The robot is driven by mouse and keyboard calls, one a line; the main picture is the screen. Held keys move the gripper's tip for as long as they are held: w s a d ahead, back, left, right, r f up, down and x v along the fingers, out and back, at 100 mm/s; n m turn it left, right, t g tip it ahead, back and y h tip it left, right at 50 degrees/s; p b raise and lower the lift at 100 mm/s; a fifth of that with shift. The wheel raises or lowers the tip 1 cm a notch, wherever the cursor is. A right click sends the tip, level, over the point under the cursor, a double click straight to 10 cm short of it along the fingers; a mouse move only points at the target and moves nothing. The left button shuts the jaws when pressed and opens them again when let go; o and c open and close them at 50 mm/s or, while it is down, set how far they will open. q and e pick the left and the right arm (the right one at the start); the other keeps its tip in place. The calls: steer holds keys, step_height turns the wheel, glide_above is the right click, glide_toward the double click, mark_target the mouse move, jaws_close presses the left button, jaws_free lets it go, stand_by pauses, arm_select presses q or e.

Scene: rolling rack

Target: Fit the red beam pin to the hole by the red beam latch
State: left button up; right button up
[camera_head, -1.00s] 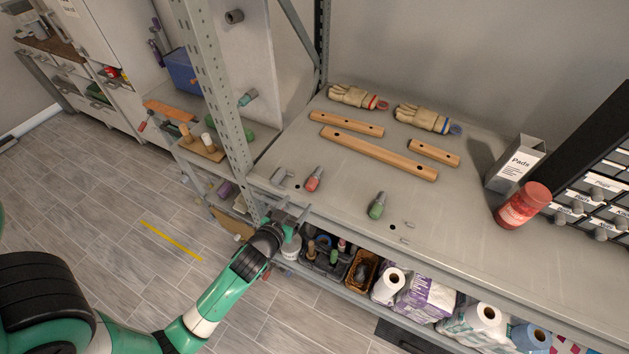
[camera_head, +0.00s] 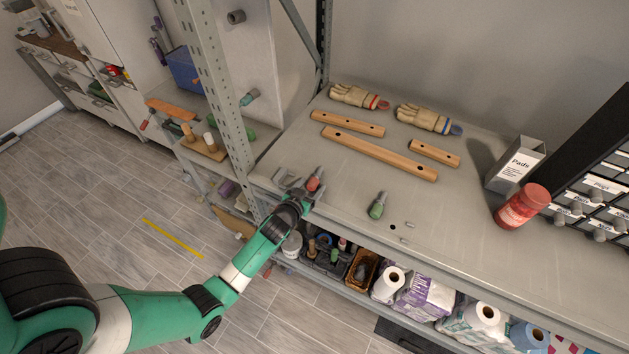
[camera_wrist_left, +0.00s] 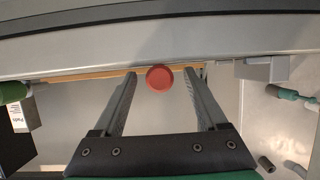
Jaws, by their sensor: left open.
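The red beam pin (camera_head: 315,180), red with a grey tip, is on the metal shelf near its front edge. My left gripper (camera_head: 303,190) is open at the pin. In the left wrist view the round red end of the pin (camera_wrist_left: 159,78) shows between the tips of the two spread fingers (camera_wrist_left: 161,73), with gaps on both sides. I cannot make out a red latch. My right gripper is not in view.
A green pin (camera_head: 378,205) stands to the right. A grey block (camera_head: 281,175) is just left of the red pin. The rack upright (camera_head: 225,95) stands left. A red jar (camera_head: 523,205) stands right.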

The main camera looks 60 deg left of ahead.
arm_select(q)
jaws_close()
steer(key=shift+r, duration=0.1)
stand_by(0.4)
